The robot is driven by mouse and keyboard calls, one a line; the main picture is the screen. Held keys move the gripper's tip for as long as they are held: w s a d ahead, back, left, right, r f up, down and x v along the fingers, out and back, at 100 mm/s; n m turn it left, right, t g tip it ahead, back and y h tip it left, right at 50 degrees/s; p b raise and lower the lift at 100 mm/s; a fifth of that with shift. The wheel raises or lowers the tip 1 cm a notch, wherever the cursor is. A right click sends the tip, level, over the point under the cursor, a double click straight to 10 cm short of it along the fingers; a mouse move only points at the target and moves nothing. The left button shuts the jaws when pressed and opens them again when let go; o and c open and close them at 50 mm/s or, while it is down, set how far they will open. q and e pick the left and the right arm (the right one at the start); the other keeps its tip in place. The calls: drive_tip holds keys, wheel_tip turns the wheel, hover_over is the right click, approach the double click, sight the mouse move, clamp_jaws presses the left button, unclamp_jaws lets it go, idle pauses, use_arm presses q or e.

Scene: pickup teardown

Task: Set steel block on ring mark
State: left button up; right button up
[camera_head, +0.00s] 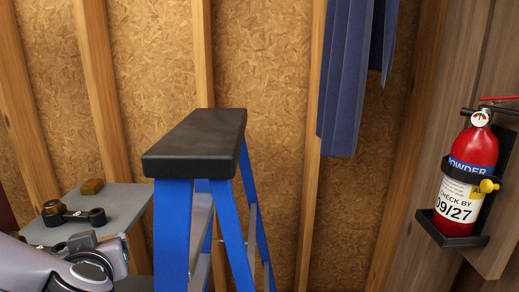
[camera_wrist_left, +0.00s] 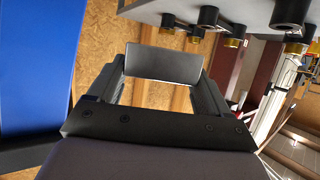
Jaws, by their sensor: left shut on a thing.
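The steel block (camera_wrist_left: 164,62) shows in the left wrist view as a plain grey slab spanning the space between my left fingertips. My left gripper (camera_wrist_left: 161,74) is shut on it, a finger at each side. In the head view my left arm comes in at the bottom left, below the grey tabletop; its fingers and the block cannot be made out there. The ring mark is not visible in either view. My right gripper is not in view.
A blue stepladder with a black top (camera_head: 198,145) stands at the centre, right of my left arm. A grey tabletop (camera_head: 125,203) at left holds black and brass fittings (camera_head: 54,212) and a brass piece (camera_head: 92,186). A red fire extinguisher (camera_head: 468,175) hangs at right.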

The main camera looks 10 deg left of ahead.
use_arm(q)
drive_tip(key=d+m+t+h, duration=0.2)
drive_tip(key=d+m+h, duration=0.2)
drive_tip(key=d, duration=0.7)
wheel_tip(320, 180, up, 6)
drive_tip(key=p, duration=0.6)
drive_tip(key=shift+a+r, duration=0.15)
drive_tip(key=shift+r, duration=0.1)
drive_tip(key=shift+s, duration=0.1)
